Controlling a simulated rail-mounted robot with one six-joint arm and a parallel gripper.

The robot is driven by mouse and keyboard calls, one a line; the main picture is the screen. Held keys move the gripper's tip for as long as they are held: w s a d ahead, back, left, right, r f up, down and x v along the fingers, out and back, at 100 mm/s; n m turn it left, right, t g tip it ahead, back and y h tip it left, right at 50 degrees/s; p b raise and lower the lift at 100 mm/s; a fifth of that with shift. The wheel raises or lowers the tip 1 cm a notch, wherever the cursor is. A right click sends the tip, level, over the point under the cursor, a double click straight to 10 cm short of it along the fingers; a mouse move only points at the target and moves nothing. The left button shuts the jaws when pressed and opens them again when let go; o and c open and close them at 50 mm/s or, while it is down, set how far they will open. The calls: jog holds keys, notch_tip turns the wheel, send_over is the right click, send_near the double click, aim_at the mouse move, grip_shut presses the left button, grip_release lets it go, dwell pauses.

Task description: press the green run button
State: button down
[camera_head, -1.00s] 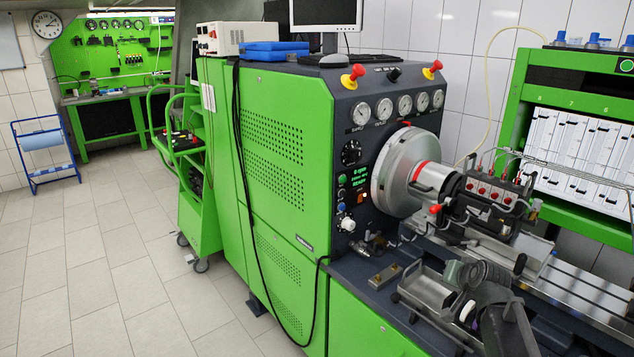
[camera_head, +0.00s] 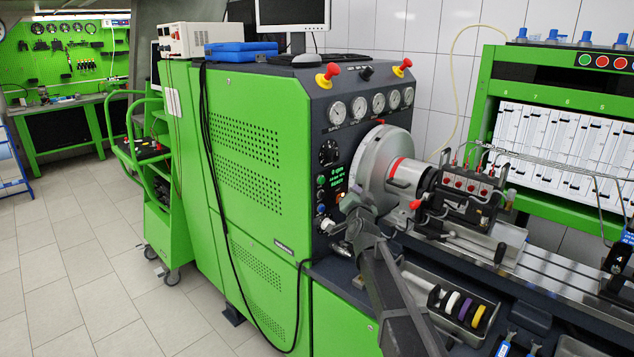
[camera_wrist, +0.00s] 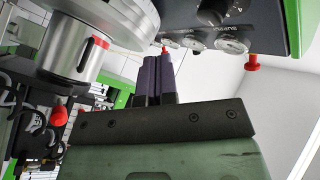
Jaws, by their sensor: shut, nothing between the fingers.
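A small green button (camera_head: 320,181) is on the dark control panel of the green test bench, left of the lit green display. Another round green button (camera_head: 584,60) is at the top of the right cabinet, beside red ones. Neither label is readable. My gripper (camera_head: 348,202) is in front of the control panel, to the right of and slightly below the panel's green button in the picture. I cannot tell the gap to the panel. In the wrist view its dark fingers (camera_wrist: 156,78) are together and empty. No green button is visible there.
The silver flywheel (camera_head: 383,165) and the pump (camera_head: 470,190) stand close right of my gripper. Red mushroom knobs (camera_head: 328,74) sit on the panel's top edge. A tray of coloured rings (camera_head: 458,308) is below. Tiled floor (camera_head: 80,270) is open at left.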

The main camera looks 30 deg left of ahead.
aim_at(322, 180)
jog(key=w+a, duration=0.2)
jog(key=a, duration=0.6)
jog(key=shift+w+a, duration=0.25)
jog(key=shift+w, duration=0.1)
dwell(1.8)
jog(key=shift+w+a, duration=0.15)
jog(key=shift+a, duration=0.25)
